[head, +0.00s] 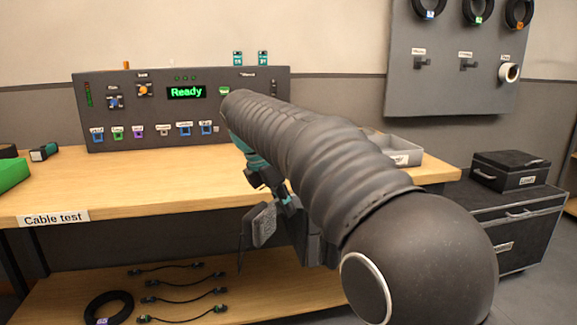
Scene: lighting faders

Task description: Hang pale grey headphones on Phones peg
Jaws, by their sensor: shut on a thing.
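My gripper (268,188) is in front of the test bench, largely hidden behind my own thick ribbed arm. It is shut on a grey, flat-sided thing (264,225), with a thin dark strand hanging at its left. This may be part of the pale grey headphones, but their full shape is hidden. A grey wall panel (440,95) at the upper right has a row of labelled pegs. The left peg (421,63) and middle peg (468,65) look empty; a pale roll (509,72) is on the right one. The labels are too small to read surely.
The wooden bench (150,185) carries a dark test unit (110,85) showing "Ready" and a grey tray (402,148). Coiled cables (478,12) hang atop the panel. Black cases (505,215) stand at the right. Cables (185,298) lie on the lower shelf.

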